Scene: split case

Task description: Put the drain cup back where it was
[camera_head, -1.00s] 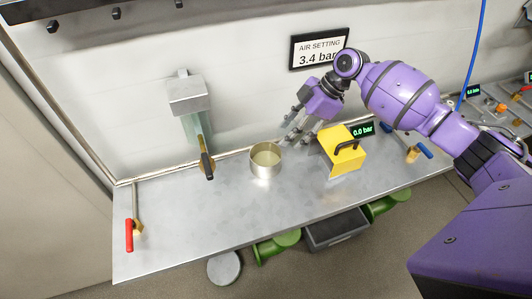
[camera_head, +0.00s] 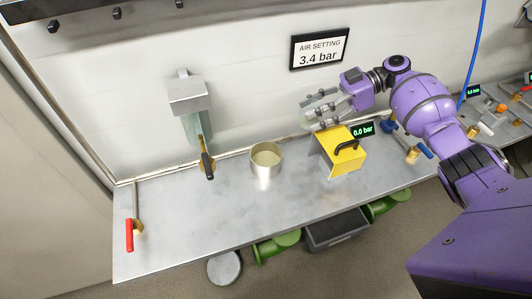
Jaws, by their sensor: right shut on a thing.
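The drain cup, which I take to be the open round metal cup (camera_head: 266,168), stands upright on the steel bench (camera_head: 200,235), with a pale yellowish inside. No gripper touches it. My right gripper (camera_head: 318,112) is to the right of the cup and further back, just above and behind the top of the yellow box (camera_head: 342,158). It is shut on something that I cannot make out. I cannot tell whether its fingers touch the box. My left gripper is not in view.
A grey wall unit (camera_head: 187,93) with a clear bowl and a black-handled valve (camera_head: 208,166) hangs left of the cup. A red-handled valve (camera_head: 129,236) is at the bench's left end, a blue-handled one (camera_head: 420,148) at the right. The bench's left front is clear.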

